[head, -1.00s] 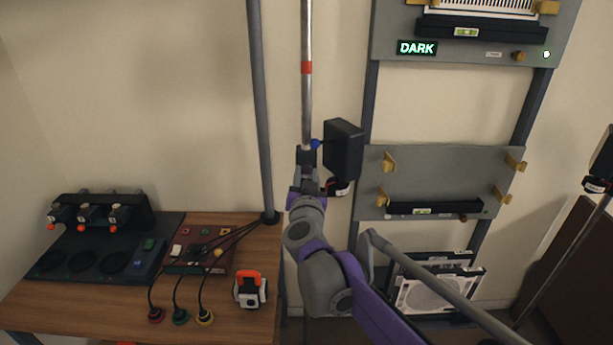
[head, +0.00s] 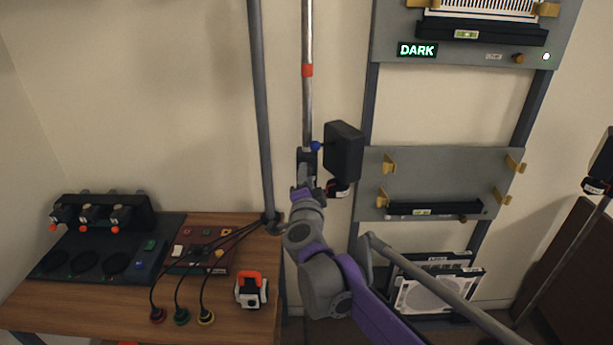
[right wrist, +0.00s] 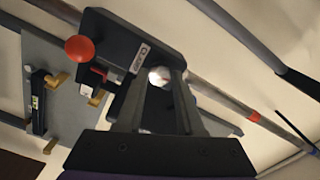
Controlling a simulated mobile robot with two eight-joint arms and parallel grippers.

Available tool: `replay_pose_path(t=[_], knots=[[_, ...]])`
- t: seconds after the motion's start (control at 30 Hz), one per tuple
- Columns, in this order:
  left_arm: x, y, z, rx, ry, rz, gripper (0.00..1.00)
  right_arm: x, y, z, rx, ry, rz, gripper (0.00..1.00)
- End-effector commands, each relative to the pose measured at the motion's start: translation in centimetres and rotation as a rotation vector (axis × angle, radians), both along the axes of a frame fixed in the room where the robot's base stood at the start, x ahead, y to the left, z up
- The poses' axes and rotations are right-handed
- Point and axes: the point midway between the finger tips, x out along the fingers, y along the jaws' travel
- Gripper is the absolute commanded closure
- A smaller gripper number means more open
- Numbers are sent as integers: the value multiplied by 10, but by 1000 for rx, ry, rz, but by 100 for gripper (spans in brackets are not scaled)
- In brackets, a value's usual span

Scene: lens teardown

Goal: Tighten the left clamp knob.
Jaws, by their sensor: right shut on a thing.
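My right gripper (head: 307,155) is at the left upright pole (head: 307,110), just left of a black box (head: 343,152). In the right wrist view its two fingers (right wrist: 158,85) are shut on a pale, shiny round knob (right wrist: 160,76), which looks like the left clamp knob. The knob is beside the dark clamp body (right wrist: 118,40), which carries a partly readable white label. In the head view the gripper hides this knob. A blue ball (head: 315,146) shows between the pole and the box. My left gripper is not in view.
A red ball (right wrist: 78,48) sticks out by the clamp body. A grey rack (head: 450,165) with yellow clips stands to the right. A wooden table (head: 110,312) with cabled devices is at the left. A second stand (head: 592,190) is at the far right.

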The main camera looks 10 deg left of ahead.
Motion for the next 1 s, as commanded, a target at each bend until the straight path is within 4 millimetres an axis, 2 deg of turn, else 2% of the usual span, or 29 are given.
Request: replay_pose_path(t=[0.4,0.93,0.97,1.0], knots=[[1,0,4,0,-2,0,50,0,0,0,170,17,0,100],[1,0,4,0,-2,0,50,0,0,0,191,20,0,100],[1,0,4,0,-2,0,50,0,0,0,190,19,0,58],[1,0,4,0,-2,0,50,0,0,0,190,19,0,51]])
